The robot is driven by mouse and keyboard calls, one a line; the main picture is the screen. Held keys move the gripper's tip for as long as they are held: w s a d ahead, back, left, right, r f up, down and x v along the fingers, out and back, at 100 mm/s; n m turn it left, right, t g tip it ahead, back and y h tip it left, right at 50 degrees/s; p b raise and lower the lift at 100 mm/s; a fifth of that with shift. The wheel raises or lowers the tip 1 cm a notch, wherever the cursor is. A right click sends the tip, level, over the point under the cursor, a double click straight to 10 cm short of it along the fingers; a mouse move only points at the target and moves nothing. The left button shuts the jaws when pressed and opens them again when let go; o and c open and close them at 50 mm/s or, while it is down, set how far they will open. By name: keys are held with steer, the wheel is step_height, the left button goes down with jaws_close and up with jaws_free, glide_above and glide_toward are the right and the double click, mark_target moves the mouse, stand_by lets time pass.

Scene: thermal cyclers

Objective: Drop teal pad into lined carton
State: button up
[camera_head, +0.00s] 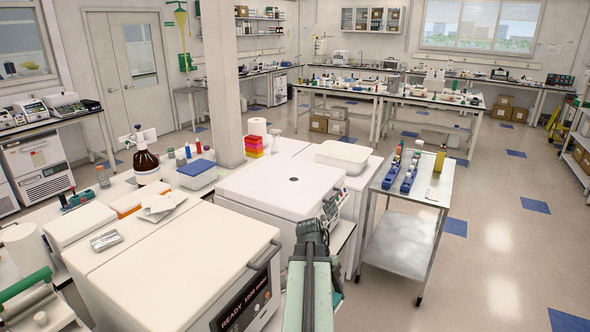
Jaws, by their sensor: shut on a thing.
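My arm rises from the bottom centre, and my gripper (312,231) is at its far end, dark and seen from behind. It is over the gap between the white lidded machines and the steel cart. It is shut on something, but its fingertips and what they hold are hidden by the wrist. I cannot make out the teal pad for sure. Brown cartons (319,124) stand on the floor under the far bench, and more cartons (503,108) stand at the back right. I cannot tell which carton, if any, is lined.
A steel cart (398,246) with blue racks (410,176) stands right of my gripper. White machines (175,262) fill the front left, with a white tray (342,156) behind them. A pillar (220,80) rises beyond.

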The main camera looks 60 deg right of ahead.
steer(key=d+f+b, duration=0.3)
steer(key=f+b, duration=1.7)
steer(key=s+d+f+b, duration=0.1)
steer(key=d+f+b, duration=0.2)
steer(key=f+b, duration=1.7)
steer(key=d+f+b, duration=0.3)
steer(key=f+b, duration=1.7)
steer(key=shift+s+d+f+b, duration=0.25)
steer(key=shift+d+f+b, duration=0.1)
steer(key=shift+d, duration=0.05)
step_height(320, 180, down, 6)
steer(key=b, duration=0.5)
steer(key=shift+b, duration=0.4)
steer(key=shift+r, duration=0.1)
steer(key=o, duration=1.4)
